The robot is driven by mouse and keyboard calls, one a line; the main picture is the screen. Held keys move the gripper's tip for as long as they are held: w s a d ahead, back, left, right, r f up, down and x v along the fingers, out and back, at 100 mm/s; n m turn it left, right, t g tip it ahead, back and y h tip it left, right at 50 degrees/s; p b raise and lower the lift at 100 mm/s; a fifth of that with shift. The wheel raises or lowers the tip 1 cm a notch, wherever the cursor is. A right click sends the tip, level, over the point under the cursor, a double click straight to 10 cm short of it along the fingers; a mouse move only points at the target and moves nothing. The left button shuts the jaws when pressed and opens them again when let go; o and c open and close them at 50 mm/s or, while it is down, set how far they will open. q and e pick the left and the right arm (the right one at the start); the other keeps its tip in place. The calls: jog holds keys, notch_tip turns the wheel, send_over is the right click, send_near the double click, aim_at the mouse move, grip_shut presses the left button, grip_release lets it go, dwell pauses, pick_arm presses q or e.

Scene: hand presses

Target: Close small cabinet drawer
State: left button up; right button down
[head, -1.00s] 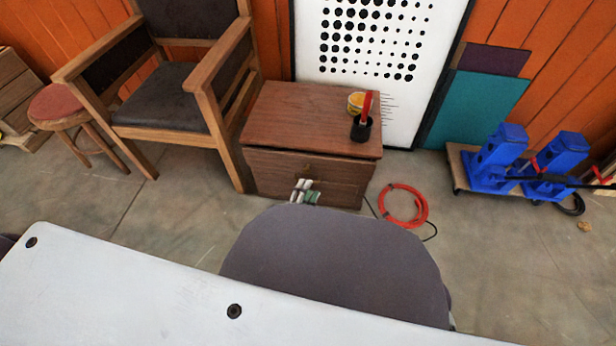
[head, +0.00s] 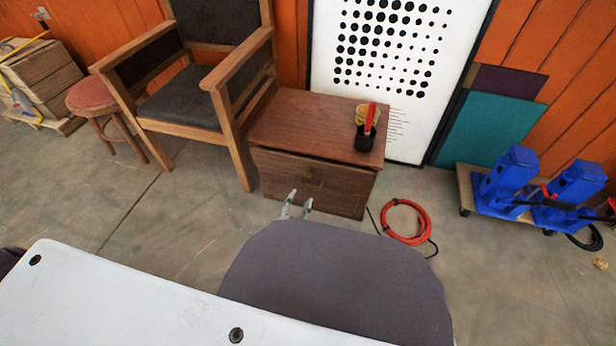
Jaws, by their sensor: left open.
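The small wooden cabinet (head: 290,112) stands on the floor between the armchair and the white dotted board. Its upper drawer front (head: 335,182) carries a small brass-coloured knob (head: 308,173). The drawer front appears to stand slightly out under the top, but how far is hard to tell from above. My left gripper (head: 298,206) is open and empty, just in front of and below the drawer front, with its fingertips pointing up. I cannot tell whether it touches the cabinet. The rest of the left gripper is hidden behind a grey rounded shape. My right gripper is not in view.
An armchair (head: 185,105) stands close on the left. A red hose coil (head: 405,222) lies on the floor to the right, with blue presses (head: 505,180) beyond.

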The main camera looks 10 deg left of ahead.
pick_arm(q)
jog(key=shift+s+a+f+n+y, duration=0.1)
jog(key=shift+n+y, duration=0.05)
jog(key=shift+n, duration=1.2)
jog(key=shift+s+a+f+n+y, duration=0.1)
jog(key=shift+n+y, duration=0.05)
jog(key=shift+n, duration=1.2)
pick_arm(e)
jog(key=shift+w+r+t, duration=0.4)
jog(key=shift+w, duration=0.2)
pick_arm(q)
jog(key=shift+w, duration=0.2)
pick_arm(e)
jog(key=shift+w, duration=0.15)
